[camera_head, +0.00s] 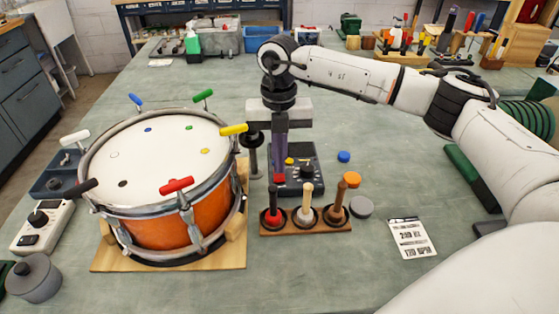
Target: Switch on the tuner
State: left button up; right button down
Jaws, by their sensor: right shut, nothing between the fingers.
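A dark box (310,182) with a black knob, a small yellow part and a red part lies on the bench right of the drum. A white box (55,219) with a black knob and a dark switch-like part stands at the far left. Neither shows a readable label, so I cannot tell which is the tuner. My right gripper (279,174) points down, shut and empty, over the left part of the dark box. It hides some of that box, and I cannot tell whether the fingertips touch it. My left gripper is not in view.
An orange drum (165,232) with coloured tension keys stands on a wooden board close left of the gripper. A wooden rack (297,229) with three handled tools is just in front. A blue cap (344,156), a grey disc (361,207) and a printed card (411,239) lie to the right.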

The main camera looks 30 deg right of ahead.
jog(key=r, duration=0.1)
jog(key=r+p, duration=0.2)
jog(key=r, duration=0.1)
jog(key=shift+w+d, duration=0.1)
jog(key=shift+w, duration=0.15)
notch_tip(320, 180, up, 9)
jog(key=w+b, duration=0.1)
jog(key=shift+d+r, duration=0.15)
jog(key=shift+d, duration=0.15)
